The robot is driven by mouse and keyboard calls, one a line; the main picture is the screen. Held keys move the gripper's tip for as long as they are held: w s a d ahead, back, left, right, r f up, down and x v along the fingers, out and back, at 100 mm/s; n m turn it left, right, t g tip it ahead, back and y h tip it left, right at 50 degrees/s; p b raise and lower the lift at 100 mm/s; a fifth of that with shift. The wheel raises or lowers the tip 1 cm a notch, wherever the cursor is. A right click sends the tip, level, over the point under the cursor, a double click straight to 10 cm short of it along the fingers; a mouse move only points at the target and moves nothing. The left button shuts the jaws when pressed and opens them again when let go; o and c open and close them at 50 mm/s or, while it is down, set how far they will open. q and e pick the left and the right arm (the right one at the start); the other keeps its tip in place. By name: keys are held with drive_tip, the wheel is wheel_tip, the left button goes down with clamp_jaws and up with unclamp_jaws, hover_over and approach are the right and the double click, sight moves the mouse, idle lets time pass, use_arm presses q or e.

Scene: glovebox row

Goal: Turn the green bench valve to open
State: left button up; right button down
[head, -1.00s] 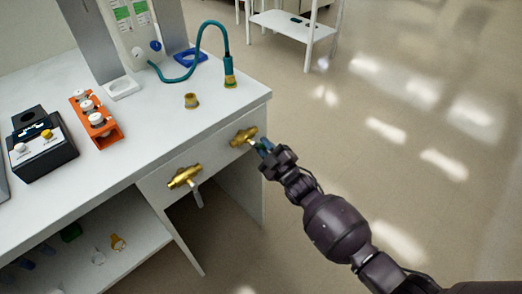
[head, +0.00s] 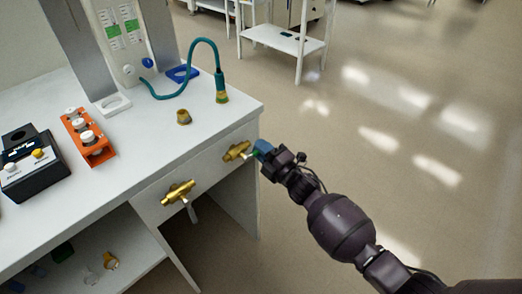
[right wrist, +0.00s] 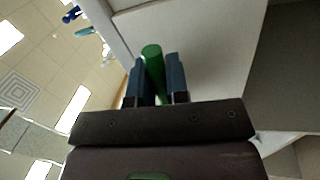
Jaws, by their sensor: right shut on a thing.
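The green bench valve shows in the head view as a brass body (head: 236,151) on the bench's front panel near its right corner. Its green handle (right wrist: 154,72) sticks out between my fingers in the right wrist view. My right gripper (head: 263,149) is at this valve, with blue fingers shut on the green handle; it also shows in the right wrist view (right wrist: 156,62). The fingers hide most of the handle in the head view. My left gripper is not in view.
A second brass valve (head: 178,192) with a pale handle sits to the left on the same panel. On the bench top (head: 150,125) are a teal hose (head: 184,90), a small brass fitting (head: 184,117), an orange rack (head: 98,150) and a black device (head: 36,170). The floor at right is clear.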

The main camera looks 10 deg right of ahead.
idle(0.4)
drive_tip(key=c, duration=1.1)
unclamp_jaws()
drive_tip(key=p+v, duration=0.1)
drive_tip(key=v, duration=1)
drive_tip(key=shift+w, duration=0.1)
